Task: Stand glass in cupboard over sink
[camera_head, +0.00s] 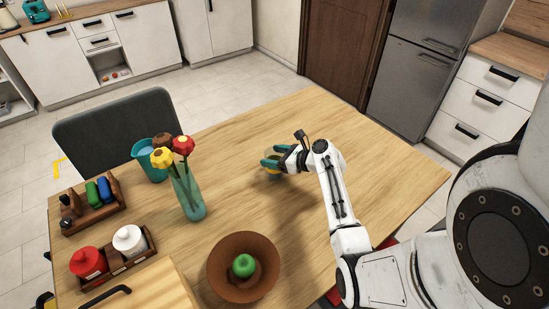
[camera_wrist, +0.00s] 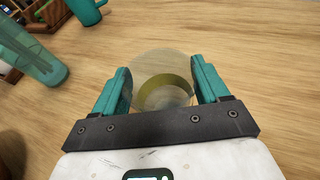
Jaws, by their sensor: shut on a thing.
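My gripper (camera_wrist: 163,85) has its two teal fingers shut on a clear glass (camera_wrist: 158,62) with a yellowish lower part, seen in the wrist view. In the head view my gripper (camera_head: 272,164) is low over the middle of the wooden table (camera_head: 330,110). I cannot tell whether the glass touches the table. The sink and a cupboard over it cannot be made out.
A teal vase with flowers (camera_head: 188,195), a teal pitcher (camera_head: 150,158) and a brown bowl with a green apple (camera_head: 225,290) stand left of my arm. A grey chair (camera_head: 95,125) is behind the table. White cabinets (camera_head: 60,50) line the far wall. The table's right part is clear.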

